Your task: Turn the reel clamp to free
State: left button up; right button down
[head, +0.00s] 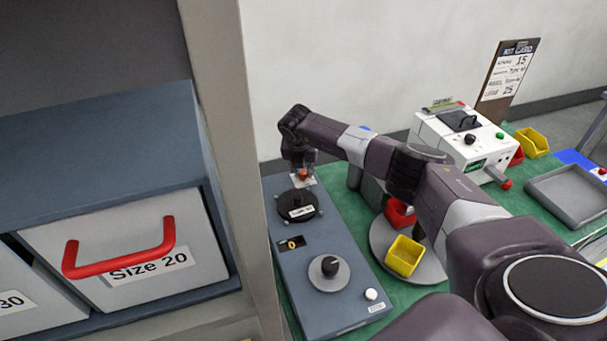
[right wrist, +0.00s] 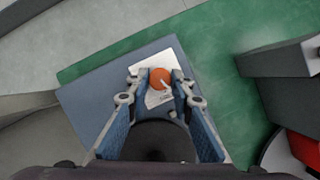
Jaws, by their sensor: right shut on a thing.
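The reel clamp shows as an orange knob (head: 303,174) on a white plate at the far end of the blue-grey panel (head: 318,262). My right gripper (head: 301,164) reaches down over it. In the right wrist view the orange knob (right wrist: 160,78) sits between the fingertips of my right gripper (right wrist: 160,84), which is shut on it. The plate's printing is too small to read. A black reel (head: 298,206) with a white label lies on the panel just in front of the clamp. My left gripper is not in view.
A black knob on a grey disc (head: 328,272) and a white button (head: 371,294) are on the panel's near part. A yellow bin (head: 403,256) stands on a round grey tray to the right. A white machine (head: 465,140) stands behind. A drawer cabinet (head: 110,255) fills the left.

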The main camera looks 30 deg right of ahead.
jog(key=shift+w+m+g+h+b, duration=0.2)
jog(key=shift+m+g+h+b, duration=0.3)
jog(key=shift+m+b, duration=1.05)
jog(key=shift+r+m, duration=0.1)
jog(key=shift+m, duration=0.15)
jog(key=c, duration=1.7)
grip_release()
jog(key=shift+s+a, duration=0.1)
jog(key=v, duration=1.2)
